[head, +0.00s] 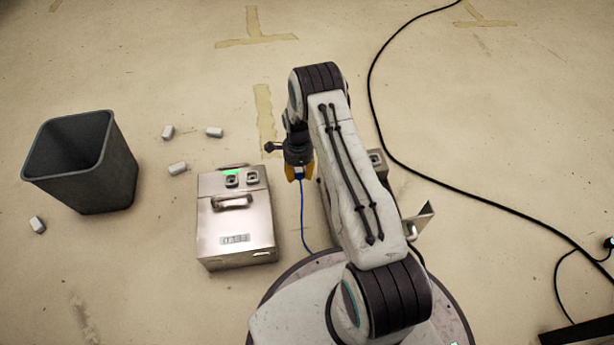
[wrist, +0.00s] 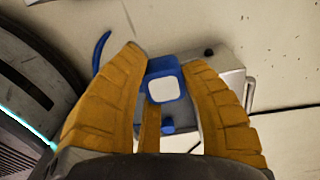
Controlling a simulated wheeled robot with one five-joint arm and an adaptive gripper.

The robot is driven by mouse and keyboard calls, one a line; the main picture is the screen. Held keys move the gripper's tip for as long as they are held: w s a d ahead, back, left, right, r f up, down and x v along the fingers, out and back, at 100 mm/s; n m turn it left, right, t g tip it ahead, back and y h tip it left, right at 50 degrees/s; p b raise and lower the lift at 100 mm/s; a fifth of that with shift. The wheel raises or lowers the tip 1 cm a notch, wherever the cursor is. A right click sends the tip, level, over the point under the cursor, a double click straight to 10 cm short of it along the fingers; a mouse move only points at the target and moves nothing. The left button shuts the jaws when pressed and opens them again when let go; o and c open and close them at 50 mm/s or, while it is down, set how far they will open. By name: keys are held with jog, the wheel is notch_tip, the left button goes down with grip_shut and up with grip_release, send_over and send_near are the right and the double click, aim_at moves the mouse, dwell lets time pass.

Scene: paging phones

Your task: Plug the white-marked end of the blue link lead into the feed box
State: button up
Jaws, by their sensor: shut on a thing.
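My gripper (head: 299,176) points down in the head view, its orange fingers closed around a blue plug. The wrist view shows this plug (wrist: 164,82), with a white square mark, between the fingers. The blue link lead (head: 303,215) hangs from the gripper and runs down toward my base; a blue piece of it shows at upper left in the wrist view (wrist: 100,52). A silver metal box (head: 235,220) with a green light and two sockets on top stands left of the gripper. A second metal box (head: 376,160) is mostly hidden behind my arm. I cannot tell which is the feed box.
A dark grey bin (head: 85,165) stands at the far left, with several small white blocks (head: 177,168) around it. A black cable (head: 372,105) curves along the floor at right. In the wrist view, a metal box (wrist: 230,88) lies behind the plug, with another blue piece (wrist: 167,126) below it.

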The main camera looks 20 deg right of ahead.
jog(key=w+a+b, duration=0.2)
jog(key=w+a, duration=0.3)
jog(key=a, duration=0.1)
jog(key=shift+w, duration=0.4)
jog(key=shift+a, duration=0.15)
